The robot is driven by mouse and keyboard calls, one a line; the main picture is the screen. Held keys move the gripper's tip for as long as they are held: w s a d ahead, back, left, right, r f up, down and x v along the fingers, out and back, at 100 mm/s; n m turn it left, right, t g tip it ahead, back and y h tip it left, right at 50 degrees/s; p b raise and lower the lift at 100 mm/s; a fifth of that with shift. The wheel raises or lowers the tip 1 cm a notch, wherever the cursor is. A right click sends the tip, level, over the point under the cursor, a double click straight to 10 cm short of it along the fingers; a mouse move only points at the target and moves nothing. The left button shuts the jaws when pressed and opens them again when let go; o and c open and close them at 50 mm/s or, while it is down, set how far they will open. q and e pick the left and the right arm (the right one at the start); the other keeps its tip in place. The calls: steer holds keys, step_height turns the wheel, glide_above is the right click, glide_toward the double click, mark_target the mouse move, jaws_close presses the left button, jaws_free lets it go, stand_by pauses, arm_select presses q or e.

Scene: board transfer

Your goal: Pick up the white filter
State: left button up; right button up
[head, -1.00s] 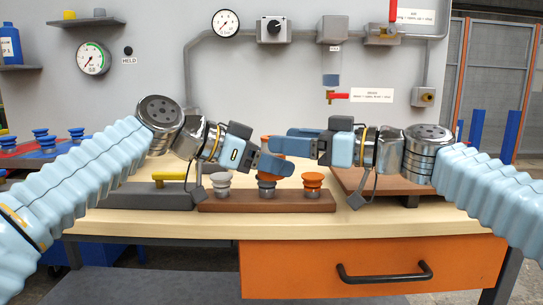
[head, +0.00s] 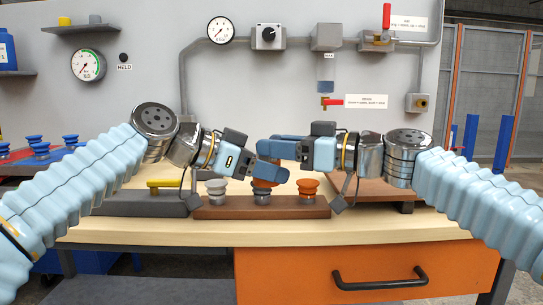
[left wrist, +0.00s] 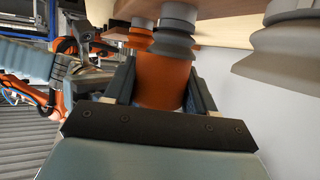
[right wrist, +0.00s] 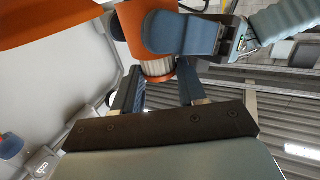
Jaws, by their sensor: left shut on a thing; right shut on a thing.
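A piece with orange ends and a white pleated middle, which I take for the white filter (right wrist: 156,68), is between both grippers. In the left wrist view its orange end (left wrist: 160,82) sits between my left fingers. My left gripper (head: 272,170) is shut on it from the left. My right gripper (head: 276,149) is shut on it from the right, slightly higher. In the head view the fingers hide most of it. A pale grey bellows cup (head: 216,188) and an orange cup (head: 308,187) stand on the brown board (head: 290,210) just below.
A brown platform (head: 375,192) is at the right. Blue cups (head: 38,148) stand further left. The wooden tabletop's front strip (head: 160,232) is clear, above an orange drawer (head: 365,275).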

step_height(320, 180, up, 10)
stand_by(0.5)
arm_select(q)
steer(key=o, duration=1.3)
steer(key=shift+v, duration=4)
arm_select(e)
steer(key=shift+r, duration=0.1)
arm_select(q)
steer(key=shift+w, duration=0.1)
